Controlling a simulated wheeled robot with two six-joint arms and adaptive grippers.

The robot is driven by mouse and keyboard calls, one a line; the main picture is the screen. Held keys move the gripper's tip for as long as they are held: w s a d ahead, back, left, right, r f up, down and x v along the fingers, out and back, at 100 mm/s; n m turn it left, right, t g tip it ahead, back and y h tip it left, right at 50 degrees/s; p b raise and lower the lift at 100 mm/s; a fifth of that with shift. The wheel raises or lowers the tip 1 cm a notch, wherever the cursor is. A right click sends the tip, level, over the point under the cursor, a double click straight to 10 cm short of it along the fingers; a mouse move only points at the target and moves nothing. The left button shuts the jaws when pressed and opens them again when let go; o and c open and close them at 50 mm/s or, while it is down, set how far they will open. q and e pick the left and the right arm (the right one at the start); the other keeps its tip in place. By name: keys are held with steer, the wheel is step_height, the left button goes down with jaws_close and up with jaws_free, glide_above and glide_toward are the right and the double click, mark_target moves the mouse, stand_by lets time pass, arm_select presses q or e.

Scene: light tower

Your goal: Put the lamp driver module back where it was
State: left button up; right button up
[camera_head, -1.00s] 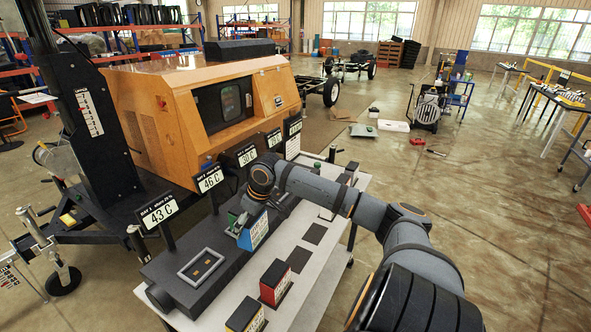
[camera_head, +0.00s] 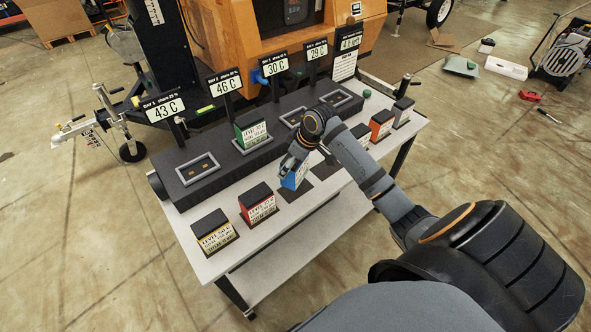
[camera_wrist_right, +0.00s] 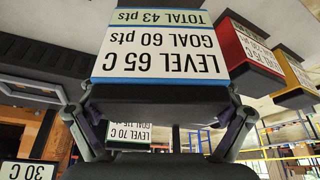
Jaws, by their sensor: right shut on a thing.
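My right gripper (camera_head: 292,165) is shut on a blue module (camera_head: 295,178). In the head view the module is over the white bench top (camera_head: 222,262), in the front row by a dark pad (camera_head: 326,169). I cannot tell whether it touches the bench. In the right wrist view the module's label (camera_wrist_right: 158,45) reads upside down "LEVEL 65 C, GOAL 60 pts, TOTAL 43 pts", and the gripper's fingers (camera_wrist_right: 162,125) flank its dark end. A green module (camera_head: 252,132) sits in a bay of the long dark rack (camera_head: 222,152). My left gripper is out of view.
A yellow module (camera_head: 215,233) and a red module (camera_head: 258,204) stand left of the blue one. An orange module (camera_head: 381,125) and a grey module (camera_head: 402,112) stand to the right. Temperature displays (camera_head: 164,107) rise behind the rack. An empty framed bay (camera_head: 198,168) is at its left.

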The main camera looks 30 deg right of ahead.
step_height(320, 180, down, 2)
steer(key=shift+d, duration=0.15)
steer(key=shift+f, duration=1.85)
steer(key=o, duration=1.4)
steer(key=shift+f, duration=0.1)
steer(key=shift+s, duration=0.1)
steer(key=v, duration=1.2)
